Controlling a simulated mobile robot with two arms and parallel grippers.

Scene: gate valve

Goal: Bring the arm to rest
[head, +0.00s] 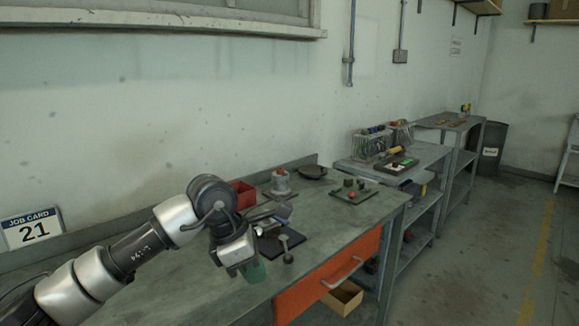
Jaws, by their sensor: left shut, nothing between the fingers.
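My left arm (130,252) reaches in from the lower left, over the near workbench. A grey valve-like body (280,183) with a reddish top stands on the bench beyond the gripper. My right gripper is not in view.
An orange drawer (330,278) is below. Floor at right is clear.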

